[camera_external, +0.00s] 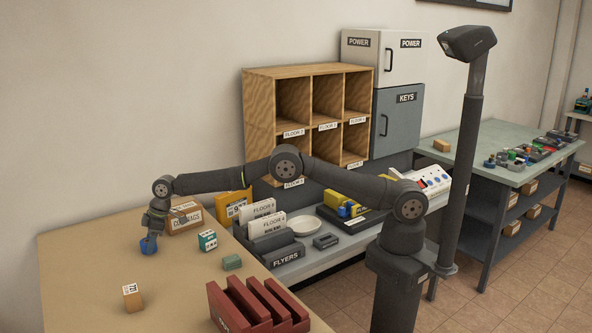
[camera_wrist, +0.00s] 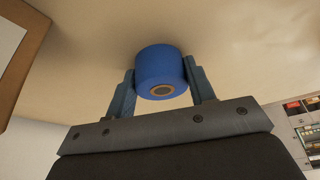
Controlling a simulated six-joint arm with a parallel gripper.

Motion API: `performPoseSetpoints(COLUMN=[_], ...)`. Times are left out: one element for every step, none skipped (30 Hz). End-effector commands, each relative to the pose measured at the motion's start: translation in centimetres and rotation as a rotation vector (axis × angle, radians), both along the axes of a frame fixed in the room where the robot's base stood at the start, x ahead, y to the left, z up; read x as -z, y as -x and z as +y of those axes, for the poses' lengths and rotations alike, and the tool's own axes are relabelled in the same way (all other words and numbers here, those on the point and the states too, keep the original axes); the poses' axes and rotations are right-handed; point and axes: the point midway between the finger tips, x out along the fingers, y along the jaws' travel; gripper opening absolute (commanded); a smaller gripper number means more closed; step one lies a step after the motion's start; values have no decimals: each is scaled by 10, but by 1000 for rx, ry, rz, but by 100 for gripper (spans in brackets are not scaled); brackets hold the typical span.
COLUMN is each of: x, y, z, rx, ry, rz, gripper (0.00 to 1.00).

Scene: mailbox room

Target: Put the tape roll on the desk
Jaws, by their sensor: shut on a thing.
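My gripper (camera_external: 150,236) is at the left, over the tan desk (camera_external: 75,262), and points down. It is shut on a blue tape roll (camera_external: 148,246). In the wrist view the tape roll (camera_wrist: 160,72) sits between the two fingers, with its round core facing the camera. The roll is at or just above the desk top; whether it touches cannot be told. The gripper fingers (camera_wrist: 160,90) press on both sides of the roll.
On the desk are a cardboard box (camera_external: 184,220) close to the gripper, a white-green box (camera_external: 207,240), a green block (camera_external: 232,262), a small brown box (camera_external: 132,297) and red dividers (camera_external: 258,304). The desk's left part is bare. A wooden pigeonhole shelf (camera_external: 260,100) stands behind.

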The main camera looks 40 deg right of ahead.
Motion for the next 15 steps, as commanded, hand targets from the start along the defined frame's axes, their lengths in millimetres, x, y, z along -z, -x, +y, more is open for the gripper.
performPoseSetpoints(x=[0, 0, 0, 0, 0, -1, -1, -2, -4, -6, -8, -12, -15, -19, -25], y=[0, 0, 0, 0, 0, 0, 0, 0, 0, 0, 0, 0, 0, 0, 0], z=[0, 0, 0, 0, 0, 0, 0, 0, 0, 0, 0, 1, 0, 0, 0], rx=[0, 0, 0, 0, 0, 0, 0, 0, 0, 0, 0, 0, 0, 0, 1], ry=[0, 0, 0, 0, -1, -1, -1, -1, -2, -2, -2, -3, -2, -2, -2], rz=[0, 0, 0, 0, 0, 0, 0, 0, -1, -1, -1, -2, -1, -1, -2], gripper=[23, 23, 23, 23, 23, 23, 23, 23, 23, 23, 23, 23, 23, 23, 23])
